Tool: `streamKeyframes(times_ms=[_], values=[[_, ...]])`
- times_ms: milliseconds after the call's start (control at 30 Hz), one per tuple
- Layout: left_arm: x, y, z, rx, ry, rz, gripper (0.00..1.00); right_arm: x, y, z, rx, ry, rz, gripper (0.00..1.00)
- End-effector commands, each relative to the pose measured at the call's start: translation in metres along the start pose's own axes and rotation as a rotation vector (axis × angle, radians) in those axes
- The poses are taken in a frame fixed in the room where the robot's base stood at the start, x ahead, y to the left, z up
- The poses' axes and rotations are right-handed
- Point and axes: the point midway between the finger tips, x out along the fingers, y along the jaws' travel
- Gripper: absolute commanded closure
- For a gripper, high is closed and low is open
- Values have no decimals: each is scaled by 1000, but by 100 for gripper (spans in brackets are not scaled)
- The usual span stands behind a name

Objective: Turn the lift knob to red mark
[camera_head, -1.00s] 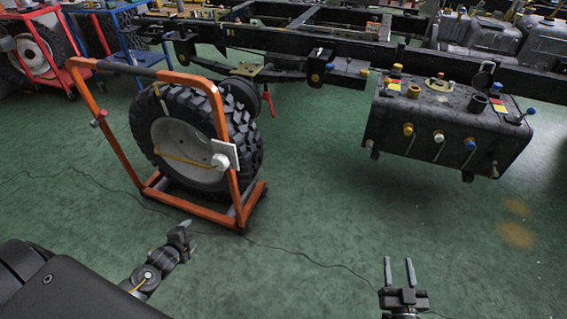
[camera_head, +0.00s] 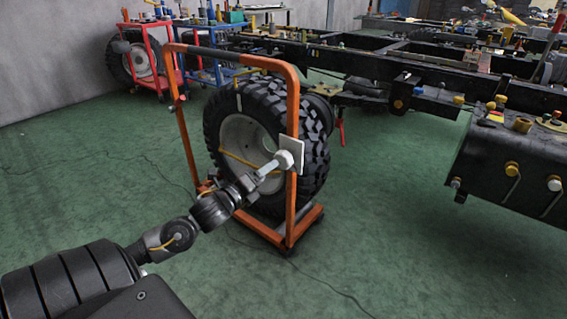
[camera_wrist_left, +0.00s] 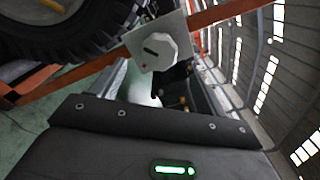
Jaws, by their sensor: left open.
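The lift knob (camera_head: 285,160) is a pale faceted knob on a white square plate (camera_head: 292,148), fixed to the right post of the orange wheel lift frame (camera_head: 291,112). My left gripper (camera_head: 270,170) is open, with its fingertips close to the knob; I cannot tell whether they touch it. In the left wrist view the knob (camera_wrist_left: 158,49) shows a short dark mark on its face, and its plate (camera_wrist_left: 184,50) sits behind it. My right gripper is not in view.
A large tyre (camera_head: 312,150) stands inside the orange frame, behind the knob. A black truck chassis (camera_head: 440,95) and a dark tank (camera_head: 515,165) lie to the right. Carts (camera_head: 150,65) stand at the back left. The green floor (camera_head: 400,270) in front is mostly clear.

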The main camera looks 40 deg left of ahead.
Motion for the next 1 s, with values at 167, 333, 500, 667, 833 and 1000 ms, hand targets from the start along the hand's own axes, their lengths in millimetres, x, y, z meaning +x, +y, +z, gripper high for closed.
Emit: streamKeyframes(times_ms=[167, 333, 500, 667, 833, 1000], values=[[32, 1, 0, 1, -4, -3, 25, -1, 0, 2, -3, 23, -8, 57], [59, 1, 0, 1, -3, -1, 25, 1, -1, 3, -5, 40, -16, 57], [79, 2, -1, 0, -2, 1, 25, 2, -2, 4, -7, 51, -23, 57], [89, 1, 0, 0, -1, 1, 25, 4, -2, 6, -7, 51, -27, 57], [91, 1, 0, 0, 1, 2, 25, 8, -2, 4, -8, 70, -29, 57], [90, 1, 0, 0, 1, 2, 28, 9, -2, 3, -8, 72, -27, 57]])
